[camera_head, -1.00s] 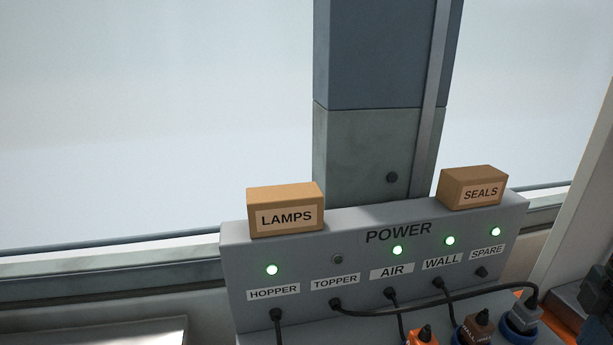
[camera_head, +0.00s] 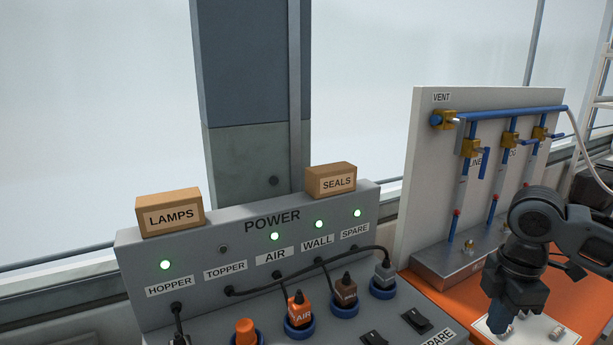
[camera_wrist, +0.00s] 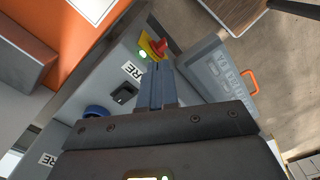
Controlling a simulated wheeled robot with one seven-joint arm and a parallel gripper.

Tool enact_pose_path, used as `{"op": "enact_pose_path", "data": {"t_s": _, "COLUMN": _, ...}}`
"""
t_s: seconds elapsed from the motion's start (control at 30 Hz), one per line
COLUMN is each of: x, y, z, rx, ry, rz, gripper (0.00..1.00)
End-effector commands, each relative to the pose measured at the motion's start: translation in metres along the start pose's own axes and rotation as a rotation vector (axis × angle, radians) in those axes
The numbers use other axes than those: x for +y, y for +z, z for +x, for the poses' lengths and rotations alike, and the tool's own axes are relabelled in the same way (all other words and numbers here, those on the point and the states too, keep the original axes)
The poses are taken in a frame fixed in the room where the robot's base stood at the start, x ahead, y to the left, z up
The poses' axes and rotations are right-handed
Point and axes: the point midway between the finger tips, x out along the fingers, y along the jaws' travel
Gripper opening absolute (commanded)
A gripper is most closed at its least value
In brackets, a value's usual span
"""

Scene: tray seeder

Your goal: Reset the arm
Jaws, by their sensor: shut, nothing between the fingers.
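My gripper (camera_head: 500,322) is at the lower right of the head view, its dark wrist bent downward above the orange surface.
The POWER panel (camera_head: 200,248) carries LAMPS (camera_head: 170,214) and SEALS (camera_head: 331,180) boxes. Plugs and black cables stand before it. The TOPPER lamp (camera_head: 223,249) is dark. A VENT board (camera_head: 425,160) with blue pipes stands behind my arm. A grey case (camera_wrist: 215,78) shows in the wrist view.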

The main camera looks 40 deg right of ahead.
Motion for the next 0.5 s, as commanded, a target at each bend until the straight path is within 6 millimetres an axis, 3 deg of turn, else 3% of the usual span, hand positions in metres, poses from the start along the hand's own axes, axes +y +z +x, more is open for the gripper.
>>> {"op": "enact_pose_path", "data": {"t_s": 0.27, "x": 0.016, "y": -0.040, "z": -0.004, "rx": 0.085, "ry": 0.066, "rz": -0.014, "gripper": 0.00}}
{"op": "enact_pose_path", "data": {"t_s": 0.5, "x": 0.034, "y": -0.096, "z": -0.014, "rx": 0.214, "ry": 0.151, "rz": -0.028, "gripper": 0.00}}
